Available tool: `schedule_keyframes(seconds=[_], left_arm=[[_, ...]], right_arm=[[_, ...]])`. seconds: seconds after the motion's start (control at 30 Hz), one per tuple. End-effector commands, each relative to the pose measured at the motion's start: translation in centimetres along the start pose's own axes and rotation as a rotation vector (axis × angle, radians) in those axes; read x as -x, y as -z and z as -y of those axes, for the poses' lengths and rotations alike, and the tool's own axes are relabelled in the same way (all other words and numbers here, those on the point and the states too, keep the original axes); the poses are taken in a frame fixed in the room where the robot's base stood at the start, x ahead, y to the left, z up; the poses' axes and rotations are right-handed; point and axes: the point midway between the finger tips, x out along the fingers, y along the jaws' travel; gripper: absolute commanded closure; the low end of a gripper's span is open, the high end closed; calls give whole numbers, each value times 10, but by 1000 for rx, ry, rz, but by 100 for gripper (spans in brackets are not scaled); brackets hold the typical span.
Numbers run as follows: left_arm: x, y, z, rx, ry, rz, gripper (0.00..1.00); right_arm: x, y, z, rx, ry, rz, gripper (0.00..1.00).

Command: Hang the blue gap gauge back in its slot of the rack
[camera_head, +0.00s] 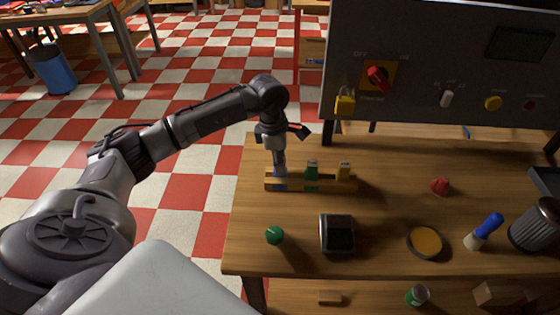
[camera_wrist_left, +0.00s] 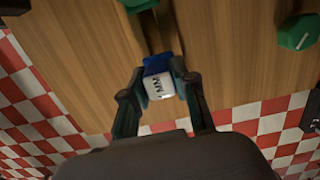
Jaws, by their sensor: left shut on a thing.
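The wooden rack (camera_head: 330,186) stands near the left edge of the workbench. A green gauge (camera_head: 311,170) and a yellow gauge (camera_head: 343,170) stand in it. My left gripper (camera_head: 280,166) points down over the rack's left end. It is shut on the blue gap gauge (camera_head: 280,173), which is mostly hidden by the fingers in the head view. In the left wrist view, the blue gauge (camera_wrist_left: 158,81) shows a white, lettered face between the fingertips, close to the rack. I cannot tell whether it is seated in the slot. My right gripper is not in view.
A green knob-like piece (camera_head: 274,235), a dark box (camera_head: 337,234), a round yellow-topped dish (camera_head: 425,241) and a red piece (camera_head: 440,186) lie on the workbench (camera_head: 390,200). A grey control panel (camera_head: 430,65) rises behind. Bare wood lies right of the rack.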

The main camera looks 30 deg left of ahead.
Motion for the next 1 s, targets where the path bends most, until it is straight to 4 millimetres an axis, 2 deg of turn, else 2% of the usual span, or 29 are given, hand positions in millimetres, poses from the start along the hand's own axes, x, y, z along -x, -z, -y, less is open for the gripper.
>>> schedule_keyframes(seconds=[0.6, 1.0], left_arm=[[-10, 1, 0, 0, 0, 0, 100], [-9, 1, 0, 0, 0, 0, 100]], right_arm=[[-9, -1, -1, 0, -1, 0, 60], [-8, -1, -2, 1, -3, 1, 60]])
